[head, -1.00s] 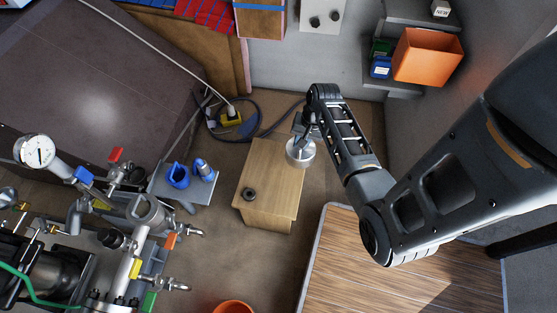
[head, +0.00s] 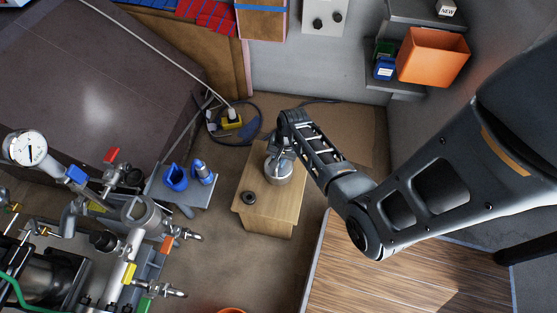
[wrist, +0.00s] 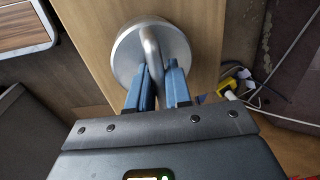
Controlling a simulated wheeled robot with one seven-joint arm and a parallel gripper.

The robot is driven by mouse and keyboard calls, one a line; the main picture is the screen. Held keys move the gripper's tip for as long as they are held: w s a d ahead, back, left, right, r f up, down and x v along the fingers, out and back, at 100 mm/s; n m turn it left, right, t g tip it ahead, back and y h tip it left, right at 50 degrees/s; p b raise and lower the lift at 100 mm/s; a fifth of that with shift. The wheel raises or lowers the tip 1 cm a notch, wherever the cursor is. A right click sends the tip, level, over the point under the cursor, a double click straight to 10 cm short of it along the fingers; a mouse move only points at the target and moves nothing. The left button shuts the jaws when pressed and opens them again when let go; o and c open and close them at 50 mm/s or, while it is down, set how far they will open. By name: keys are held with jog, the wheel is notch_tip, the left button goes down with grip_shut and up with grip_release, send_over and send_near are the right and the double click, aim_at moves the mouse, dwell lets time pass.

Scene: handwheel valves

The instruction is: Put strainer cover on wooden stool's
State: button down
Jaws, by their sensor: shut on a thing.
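The strainer cover is a round silver metal disc with a bent bar handle; it shows in the head view (head: 279,171) and the wrist view (wrist: 126,52). My gripper (wrist: 158,84) is shut on the cover's handle, with blue fingers on either side of it. In the head view my gripper (head: 280,150) is at the far part of the wooden stool's top. The light wooden stool (head: 272,208) stands on the floor, and the cover is over its top. I cannot tell whether the cover touches the wood.
A small dark ring (head: 248,198) lies on the stool's near left part. A grey stand (head: 190,192) with blue items is left of the stool. Valve piping (head: 130,220) fills the lower left. A wood-topped table (head: 400,270) is at lower right.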

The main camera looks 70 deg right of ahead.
jog(key=shift+f, duration=0.15)
jog(key=c, duration=1.1)
grip_release()
jog(key=shift+o, duration=0.2)
